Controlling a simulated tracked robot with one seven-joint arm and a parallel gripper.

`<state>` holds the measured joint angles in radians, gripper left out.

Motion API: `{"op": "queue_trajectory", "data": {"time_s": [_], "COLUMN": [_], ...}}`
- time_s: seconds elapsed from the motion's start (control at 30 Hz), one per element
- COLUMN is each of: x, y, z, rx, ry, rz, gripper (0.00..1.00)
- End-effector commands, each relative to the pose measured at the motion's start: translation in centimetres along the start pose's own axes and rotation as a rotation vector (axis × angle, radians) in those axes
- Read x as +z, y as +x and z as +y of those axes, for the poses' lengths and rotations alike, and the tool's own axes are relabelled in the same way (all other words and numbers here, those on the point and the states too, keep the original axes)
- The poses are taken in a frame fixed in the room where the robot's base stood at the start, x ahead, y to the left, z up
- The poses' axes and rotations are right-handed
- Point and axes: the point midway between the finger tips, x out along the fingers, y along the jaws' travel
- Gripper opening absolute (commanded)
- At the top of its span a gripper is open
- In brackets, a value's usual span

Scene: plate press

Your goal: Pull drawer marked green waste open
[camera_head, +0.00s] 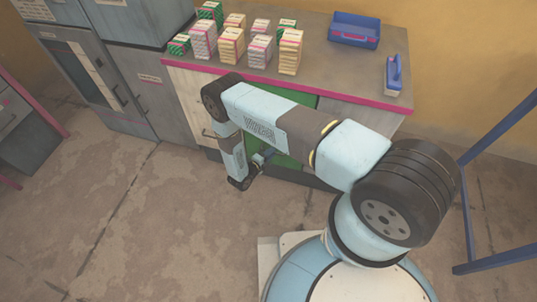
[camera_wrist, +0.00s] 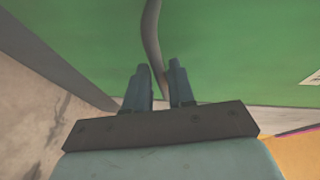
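A green drawer front (camera_wrist: 80,40) fills most of the wrist view, and part of it shows behind my arm in the head view (camera_head: 285,161). A grey bar handle (camera_wrist: 152,35) runs down it, between my two fingers. My gripper (camera_wrist: 159,66) is close to the front, fingers apart, one on each side of the bar. The bar lies nearer the right finger; I cannot tell whether it touches. A white label (camera_wrist: 312,77) is cut off at the right edge. My arm hides much of the drawer front in the head view. The drawer looks shut.
The counter (camera_head: 345,75) above holds several small striped boxes (camera_head: 230,45), a blue tray (camera_head: 354,30) and a blue-handled item (camera_head: 394,75). Grey cabinets (camera_head: 140,75) stand left. A blue frame (camera_head: 497,130) stands right. The floor (camera_head: 130,220) in front is clear.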

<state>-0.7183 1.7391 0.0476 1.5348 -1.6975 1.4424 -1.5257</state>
Motion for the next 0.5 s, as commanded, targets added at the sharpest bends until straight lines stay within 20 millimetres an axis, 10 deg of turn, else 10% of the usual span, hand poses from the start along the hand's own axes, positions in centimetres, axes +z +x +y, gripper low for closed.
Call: {"op": "queue_trajectory", "data": {"time_s": [0.5], "x": [0.01], "y": [-0.08], "z": [0.07], "rx": [0.002], "ry": [-0.001], "rz": [-0.001], "gripper": [0.00]}}
